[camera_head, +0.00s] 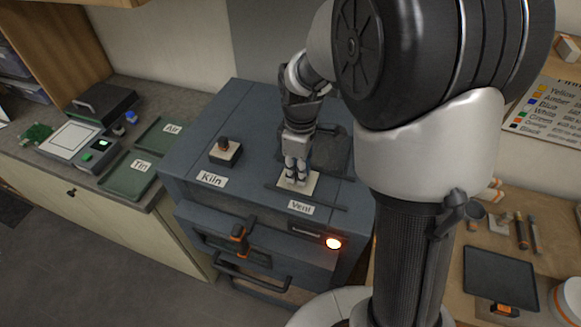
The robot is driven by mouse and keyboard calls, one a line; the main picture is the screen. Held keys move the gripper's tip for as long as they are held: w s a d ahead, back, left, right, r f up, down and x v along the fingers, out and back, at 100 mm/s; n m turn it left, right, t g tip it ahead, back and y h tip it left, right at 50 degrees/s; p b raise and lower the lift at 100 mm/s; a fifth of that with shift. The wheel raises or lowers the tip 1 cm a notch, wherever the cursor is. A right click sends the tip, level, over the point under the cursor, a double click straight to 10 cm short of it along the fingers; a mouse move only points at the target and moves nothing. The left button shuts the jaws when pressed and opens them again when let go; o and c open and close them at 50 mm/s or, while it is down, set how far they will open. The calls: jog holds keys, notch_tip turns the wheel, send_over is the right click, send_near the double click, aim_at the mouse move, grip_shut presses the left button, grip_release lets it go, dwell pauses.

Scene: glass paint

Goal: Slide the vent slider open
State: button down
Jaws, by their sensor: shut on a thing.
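The kiln (190,165) is a dark blue-grey box in the middle of the view, with a "Kiln" label on top at the left. The vent slider (313,187) is a pale plate on the kiln's top, behind the "Vent" label (300,207). It lies at a dark slot or rail (335,205) that runs left to right. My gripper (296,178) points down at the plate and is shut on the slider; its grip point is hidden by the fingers. How far the slider stands open cannot be told.
A small knobbed block (225,152) sits on the kiln top to the left. A dark raised panel (325,150) lies behind my gripper. Green trays (130,176) lie on the left counter. My arm hides the kiln's right side.

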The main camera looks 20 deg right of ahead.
jog(key=s+d, duration=0.2)
jog(key=d, duration=0.1)
jog(key=s+d, duration=0.1)
jog(key=d, duration=0.1)
jog(key=shift+s+d, duration=0.15)
jog(key=shift+s, duration=0.25)
jog(key=c, duration=1.9)
grip_release()
jog(key=o, duration=0.4)
jog(key=shift+d, duration=0.1)
